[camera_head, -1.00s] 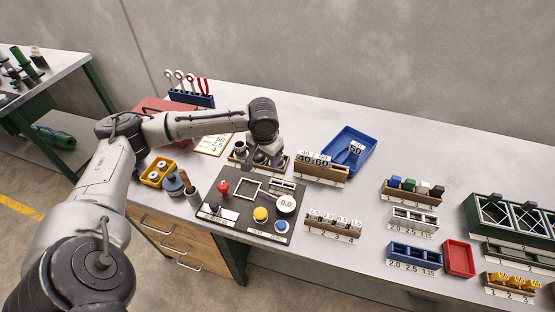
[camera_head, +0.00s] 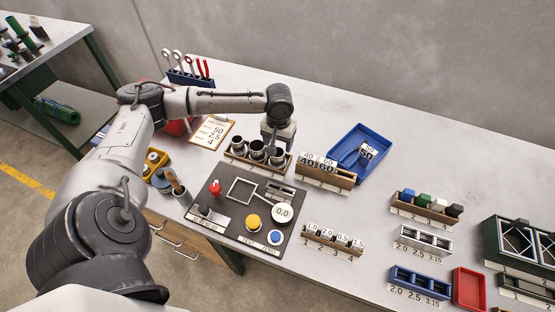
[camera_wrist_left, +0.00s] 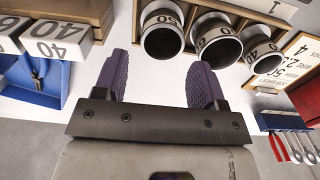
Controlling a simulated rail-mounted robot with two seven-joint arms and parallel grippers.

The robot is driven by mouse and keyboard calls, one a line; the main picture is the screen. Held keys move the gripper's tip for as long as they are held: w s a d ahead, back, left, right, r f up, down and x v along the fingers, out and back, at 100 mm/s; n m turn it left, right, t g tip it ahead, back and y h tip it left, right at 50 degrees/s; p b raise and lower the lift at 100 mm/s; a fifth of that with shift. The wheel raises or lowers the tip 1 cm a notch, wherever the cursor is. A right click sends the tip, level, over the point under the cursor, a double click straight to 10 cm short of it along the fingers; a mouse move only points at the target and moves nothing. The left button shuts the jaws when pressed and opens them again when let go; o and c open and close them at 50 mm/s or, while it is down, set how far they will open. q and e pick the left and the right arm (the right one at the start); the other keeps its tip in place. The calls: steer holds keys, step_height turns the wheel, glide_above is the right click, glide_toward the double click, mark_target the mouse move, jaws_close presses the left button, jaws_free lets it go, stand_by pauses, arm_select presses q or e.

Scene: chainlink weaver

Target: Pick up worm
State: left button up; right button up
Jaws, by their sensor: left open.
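No part is marked as a worm, so I cannot tell for certain which one it is. Several dark metal cylinders (camera_head: 257,149) stand in a wooden rack on the bench. In the left wrist view, open-ended cylinders (camera_wrist_left: 163,38) with number bands show at the top. My left gripper (camera_head: 278,132) is just behind this rack, pointing down. In the left wrist view its purple fingers (camera_wrist_left: 157,75) are apart with only white bench between them, clear of the cylinders. Its fingertips are hard to see in the head view. My right gripper is not in view.
A wooden holder (camera_head: 326,177) with numbered white blocks and a blue tray (camera_head: 375,136) with a part tagged 50 lie right of the rack. A dark panel (camera_head: 238,222) with buttons is in front. A tool rack (camera_head: 190,79) stands behind. Bench behind the blue tray is clear.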

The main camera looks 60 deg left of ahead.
mark_target(277, 156)
arm_select(q)
step_height(277, 156, down, 2)
steer(key=shift+w+a+f, duration=0.1)
steer(key=shift+s+f+b, duration=0.15)
steer(key=shift+f+b, duration=0.25)
steer(key=shift+f, duration=0.95)
steer(key=shift+s+f+b, duration=0.1)
steer(key=shift+f+b, duration=0.3)
steer(key=shift+f, duration=0.95)
steer(key=c, duration=0.9)
steer(key=shift+r, duration=0.1)
